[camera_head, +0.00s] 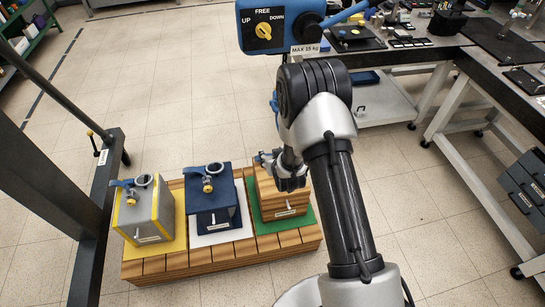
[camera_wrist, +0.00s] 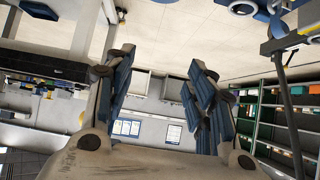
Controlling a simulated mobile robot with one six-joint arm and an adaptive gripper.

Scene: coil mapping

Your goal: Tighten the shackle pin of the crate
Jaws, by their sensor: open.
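Three crates stand on a slatted pallet (camera_head: 185,262): a grey one with yellow edges (camera_head: 135,219), a navy one (camera_head: 210,210) and a wooden one (camera_head: 285,204). The grey and navy crates each carry an upright ring-like shackle with a brass-coloured pin, the grey crate's pin (camera_head: 130,200) and the navy crate's pin (camera_head: 208,188). My gripper (camera_head: 265,158) is over the wooden crate and hides most of its top; I cannot make out a shackle there. In the wrist view my gripper (camera_wrist: 162,68) is open, with nothing between its blue-padded fingers.
A blue control box (camera_head: 264,27) with a yellow knob hangs at the top. A dark frame post (camera_head: 45,180) stands at left, and workbenches (camera_head: 470,60) with tools at right. Tiled floor is clear behind the pallet. Green shelves (camera_wrist: 290,120) appear upside down in the wrist view.

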